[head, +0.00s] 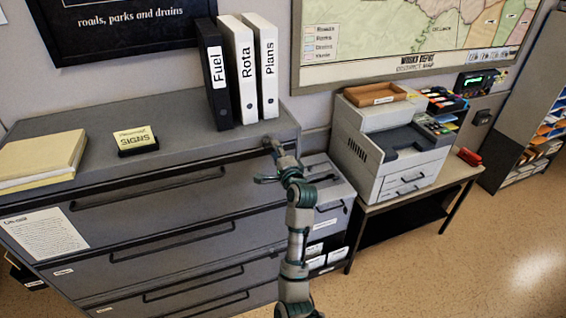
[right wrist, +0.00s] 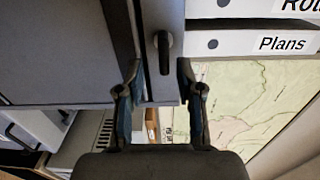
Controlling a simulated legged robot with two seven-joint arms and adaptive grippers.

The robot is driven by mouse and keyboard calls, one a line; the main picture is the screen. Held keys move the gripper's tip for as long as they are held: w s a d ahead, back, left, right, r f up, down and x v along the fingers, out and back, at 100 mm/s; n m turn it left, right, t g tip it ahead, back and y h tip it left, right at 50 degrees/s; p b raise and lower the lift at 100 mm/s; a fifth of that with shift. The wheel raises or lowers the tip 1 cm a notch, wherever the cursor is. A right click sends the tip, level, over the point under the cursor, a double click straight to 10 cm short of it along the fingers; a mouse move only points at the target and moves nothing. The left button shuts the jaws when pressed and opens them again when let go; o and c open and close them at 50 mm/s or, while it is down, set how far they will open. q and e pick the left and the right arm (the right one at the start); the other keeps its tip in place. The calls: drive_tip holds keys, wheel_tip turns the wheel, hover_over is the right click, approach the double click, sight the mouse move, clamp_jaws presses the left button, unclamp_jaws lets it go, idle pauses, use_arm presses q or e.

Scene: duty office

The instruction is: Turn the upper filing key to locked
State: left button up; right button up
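The upper filing key (right wrist: 163,52) is a dark, narrow knob on the grey cabinet's front in the right wrist view. Its long side runs up and down in that picture, across the line of the binder spines. My right gripper (right wrist: 158,70) is open, with one fingertip on each side of the key's near end and gaps showing beside it. In the head view my right gripper (head: 272,160) is at the top right corner of the filing cabinet (head: 150,225), and it hides the key. My left gripper is not in view.
Fuel, Rota and Plans binders (head: 241,70) stand on the cabinet just above my right gripper. A yellow note block (head: 135,138) and folders (head: 40,160) lie further left. A printer (head: 385,150) stands on a table to the right. Floor at the right is clear.

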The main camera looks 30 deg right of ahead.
drive_tip(key=v, duration=0.9)
drive_tip(key=shift+d, duration=0.15)
